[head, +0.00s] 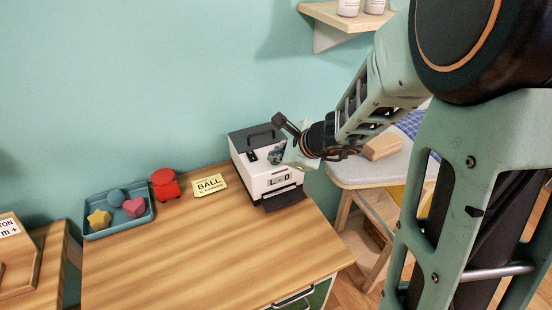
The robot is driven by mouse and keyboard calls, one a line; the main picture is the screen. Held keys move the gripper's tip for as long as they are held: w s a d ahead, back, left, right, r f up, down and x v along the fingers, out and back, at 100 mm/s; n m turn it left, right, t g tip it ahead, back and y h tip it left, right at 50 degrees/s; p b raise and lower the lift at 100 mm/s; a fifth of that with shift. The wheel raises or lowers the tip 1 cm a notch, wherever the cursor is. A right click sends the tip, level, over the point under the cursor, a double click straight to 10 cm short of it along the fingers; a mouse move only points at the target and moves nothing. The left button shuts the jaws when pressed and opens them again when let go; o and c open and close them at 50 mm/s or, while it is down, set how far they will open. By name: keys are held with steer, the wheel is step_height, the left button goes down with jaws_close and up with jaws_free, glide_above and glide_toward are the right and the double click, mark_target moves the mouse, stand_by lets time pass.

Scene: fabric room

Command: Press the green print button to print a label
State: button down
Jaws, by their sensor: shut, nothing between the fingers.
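The label printer (243,170) is a white box with a dark grey top and a handle. It stands at the back right of the wooden desk. Its front has a small display (279,180) and a black output tray (284,197). My gripper (287,151) is shut and empty. It overlaps the printer's upper right front in the head view. I cannot tell whether it touches the printer. The green print button cannot be made out clearly; a small greenish patch shows beside my gripper, and my gripper may hide the button.
Left of the printer lie a yellow card reading BALL (210,184) and a red object (165,184). A blue tray (120,224) holds a yellow star, a blue ball and a pink shape. The desk's front (215,250) is clear. A wall shelf (335,17) hangs above.

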steer(key=shift+r, duration=0.2)
step_height(320, 180, up, 6)
steer(key=p, duration=0.5)
steer(key=shift+f, duration=0.1)
stand_by(0.7)
